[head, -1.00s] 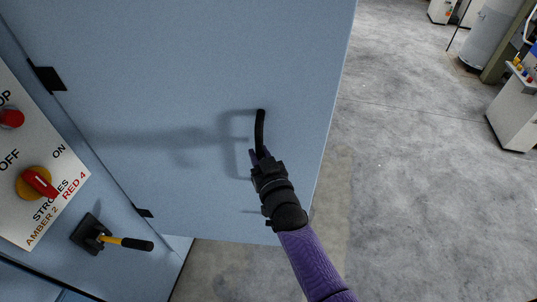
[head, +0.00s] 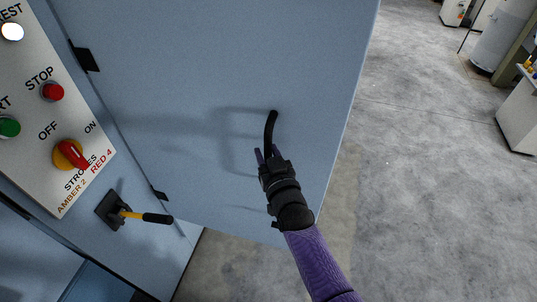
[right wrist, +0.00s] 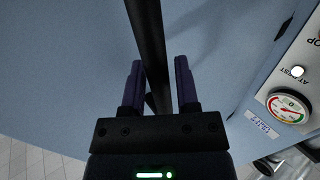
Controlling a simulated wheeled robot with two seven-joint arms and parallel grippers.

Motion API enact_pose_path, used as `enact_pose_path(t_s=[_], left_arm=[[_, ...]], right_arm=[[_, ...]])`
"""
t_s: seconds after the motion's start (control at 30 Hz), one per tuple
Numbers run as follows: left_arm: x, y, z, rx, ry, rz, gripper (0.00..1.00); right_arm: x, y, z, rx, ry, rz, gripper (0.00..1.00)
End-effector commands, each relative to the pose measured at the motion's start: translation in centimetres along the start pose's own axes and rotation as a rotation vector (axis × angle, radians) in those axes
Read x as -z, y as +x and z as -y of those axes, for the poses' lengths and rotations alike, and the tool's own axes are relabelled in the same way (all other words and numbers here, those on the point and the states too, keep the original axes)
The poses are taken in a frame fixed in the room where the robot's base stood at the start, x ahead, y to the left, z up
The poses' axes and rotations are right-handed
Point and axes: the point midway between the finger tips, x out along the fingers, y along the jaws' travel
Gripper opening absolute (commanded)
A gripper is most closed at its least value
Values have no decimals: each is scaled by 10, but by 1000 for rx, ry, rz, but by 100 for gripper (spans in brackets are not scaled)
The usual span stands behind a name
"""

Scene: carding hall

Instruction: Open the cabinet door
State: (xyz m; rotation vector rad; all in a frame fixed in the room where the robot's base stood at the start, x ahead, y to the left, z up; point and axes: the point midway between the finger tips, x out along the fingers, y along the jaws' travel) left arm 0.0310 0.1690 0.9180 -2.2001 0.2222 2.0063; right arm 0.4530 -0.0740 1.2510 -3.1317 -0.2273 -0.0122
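The cabinet door (head: 210,60) is a large light-blue panel with black hinges on its left edge. Whether it stands ajar is not clear. Its black bar handle (head: 271,128) is near the right edge and also crosses the right wrist view (right wrist: 147,30). My right gripper (head: 266,153) is at the handle's lower part. In the right wrist view its two purple fingers (right wrist: 160,82) stand apart, with the bar between them and a visible gap on the right. My left gripper is not in view.
Left of the door is a control panel (head: 40,130) with buttons and a red-yellow switch (head: 69,154). A yellow-and-black lever (head: 140,214) sticks out below. Grey floor (head: 430,200) is open at right; a white cabinet (head: 519,120) stands at the right edge.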

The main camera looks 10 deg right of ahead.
Motion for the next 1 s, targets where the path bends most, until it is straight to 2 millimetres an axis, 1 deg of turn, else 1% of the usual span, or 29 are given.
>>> enact_pose_path(t_s=[0.03,0.07,0.1,0.33,0.43,0.57,0.7,0.8,0.9,1.0], left_arm=[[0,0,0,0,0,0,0],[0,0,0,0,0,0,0],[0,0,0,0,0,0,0],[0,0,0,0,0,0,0],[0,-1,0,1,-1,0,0],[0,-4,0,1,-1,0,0],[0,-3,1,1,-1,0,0],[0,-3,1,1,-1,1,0],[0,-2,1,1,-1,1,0],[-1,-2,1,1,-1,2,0]], right_arm=[[-1,0,0,0,0,2,51],[-1,0,0,0,0,2,58],[-1,0,0,0,0,3,60],[-2,-1,0,-1,-1,6,60],[-3,-8,-1,-1,-1,7,60],[-3,-32,0,0,0,9,60],[-3,-64,0,0,-1,9,60],[-3,-83,0,0,0,8,60],[-2,-96,0,0,0,6,60],[-1,-100,0,0,0,4,60]])
